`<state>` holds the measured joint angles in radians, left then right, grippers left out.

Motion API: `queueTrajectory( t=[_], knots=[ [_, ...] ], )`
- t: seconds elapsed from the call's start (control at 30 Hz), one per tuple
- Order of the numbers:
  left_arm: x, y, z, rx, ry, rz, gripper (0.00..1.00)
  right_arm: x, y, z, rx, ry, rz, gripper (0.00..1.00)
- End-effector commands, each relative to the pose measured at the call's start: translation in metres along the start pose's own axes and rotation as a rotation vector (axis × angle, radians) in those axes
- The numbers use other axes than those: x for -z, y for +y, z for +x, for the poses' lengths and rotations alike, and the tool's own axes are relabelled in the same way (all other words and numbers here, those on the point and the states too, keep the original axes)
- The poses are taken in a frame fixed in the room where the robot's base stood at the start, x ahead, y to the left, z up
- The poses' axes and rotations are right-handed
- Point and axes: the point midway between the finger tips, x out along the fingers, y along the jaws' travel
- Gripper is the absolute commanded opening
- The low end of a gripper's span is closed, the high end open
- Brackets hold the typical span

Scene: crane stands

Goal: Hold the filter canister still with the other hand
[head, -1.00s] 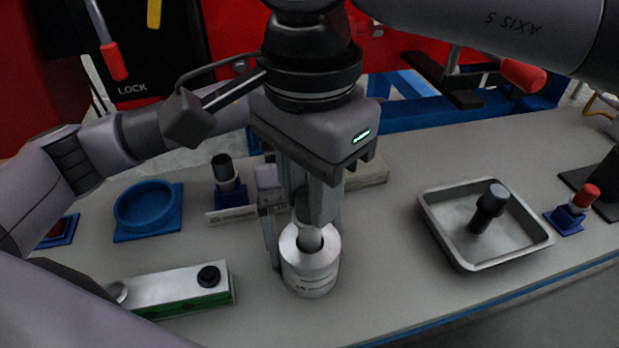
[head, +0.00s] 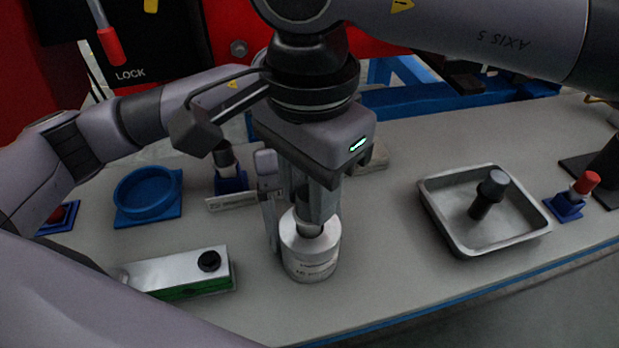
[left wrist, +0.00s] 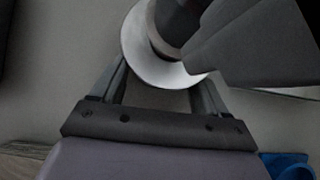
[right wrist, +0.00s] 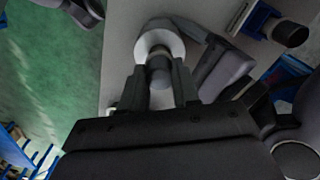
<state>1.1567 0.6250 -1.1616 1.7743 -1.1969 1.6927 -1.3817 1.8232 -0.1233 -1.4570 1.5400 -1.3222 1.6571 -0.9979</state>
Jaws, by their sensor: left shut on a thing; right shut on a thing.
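The filter canister (head: 310,262), a pale metal cylinder, stands upright on the bench. My left gripper (head: 272,222) is shut around its side from behind; the left wrist view shows the pale round top (left wrist: 138,45) between its fingers. My right gripper (head: 312,208) points down from above and is shut on the narrow cylindrical part (right wrist: 160,72) at the middle of the canister's top. The right wrist view shows the canister (right wrist: 158,30) just beyond these fingertips. My right gripper hides much of the left one in the head view.
A silver-green box (head: 185,275) and a blue round holder (head: 148,197) lie left. Bench in front is clear.

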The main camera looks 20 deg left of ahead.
Motion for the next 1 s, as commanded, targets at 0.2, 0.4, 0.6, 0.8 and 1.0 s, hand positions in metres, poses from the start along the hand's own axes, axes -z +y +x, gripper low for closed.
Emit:
queueTrajectory(
  t=[0.2,0.4,0.6,0.8,1.0],
  knots=[
    [-0.0007,0.0003,-0.0007,-0.001,-0.001,0.001,0.33,-0.0001,0.0004,0.0050,-0.001,-0.001,0.000,0.00],
    [-0.0008,0.0003,-0.0007,-0.001,-0.001,0.002,0.33,-0.0002,0.0005,0.0068,-0.003,-0.001,-0.001,0.00],
    [-0.0009,0.0003,-0.0007,-0.001,-0.001,0.002,0.33,-0.0003,0.0006,0.0048,-0.004,-0.001,-0.001,0.00],
    [-0.0009,0.0003,-0.0008,-0.001,-0.001,0.002,0.33,-0.0003,0.0005,0.0041,-0.003,-0.001,-0.001,0.00],
    [-0.0009,0.0003,-0.0009,-0.002,-0.001,0.002,0.33,-0.0003,0.0004,0.0036,-0.002,-0.001,0.000,0.00]
  ],
)
